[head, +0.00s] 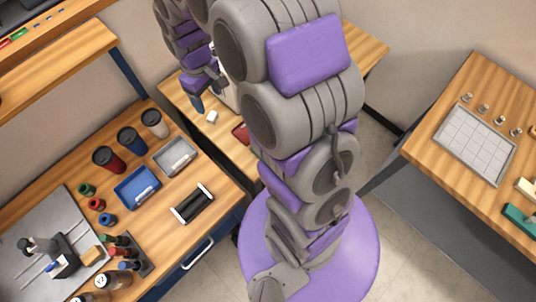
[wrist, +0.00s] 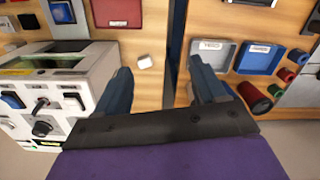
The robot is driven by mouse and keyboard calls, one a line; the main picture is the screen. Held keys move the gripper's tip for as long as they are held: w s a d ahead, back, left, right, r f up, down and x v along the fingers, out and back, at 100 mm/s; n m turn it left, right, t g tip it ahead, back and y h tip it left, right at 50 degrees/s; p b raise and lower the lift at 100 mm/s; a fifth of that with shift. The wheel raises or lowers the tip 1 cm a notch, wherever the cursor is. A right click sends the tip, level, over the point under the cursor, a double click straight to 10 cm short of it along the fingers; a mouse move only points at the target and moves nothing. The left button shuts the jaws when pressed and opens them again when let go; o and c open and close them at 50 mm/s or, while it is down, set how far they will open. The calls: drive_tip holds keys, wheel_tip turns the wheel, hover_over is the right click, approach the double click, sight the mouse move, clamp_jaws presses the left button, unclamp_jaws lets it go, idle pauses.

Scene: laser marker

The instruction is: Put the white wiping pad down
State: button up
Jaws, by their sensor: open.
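The white wiping pad (head: 212,117) is a small white block lying on the wooden middle table, left of my arm in the head view. In the wrist view the pad (wrist: 145,62) shows between my two fingers, closer to the left one, near the table's edge. In the head view my gripper (head: 208,92) is above the same table, just behind the pad, and partly hidden by my own arm. The pad appears apart from both fingers.
A white machine with knobs (wrist: 45,115) stands close left of my gripper in the wrist view. A red tray (head: 241,133) lies near the pad. Left bench: grey tray (head: 174,155), blue tray (head: 137,187), several cups. Right table: gridded tray (head: 475,143).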

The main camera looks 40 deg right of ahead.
drive_tip(key=s+r+m, duration=0.2)
drive_tip(key=s+r, duration=0.3)
drive_tip(key=s, duration=0.9)
drive_tip(key=s+r+m+g, duration=0.1)
drive_tip(key=s+r, duration=0.4)
drive_tip(key=s, duration=0.9)
drive_tip(key=shift+s+d+r+m, duration=0.15)
drive_tip(key=shift+s+d+m, duration=0.25)
drive_tip(key=shift+m, duration=0.5)
drive_tip(key=shift+w, duration=0.1)
drive_tip(key=shift+c, duration=0.2)
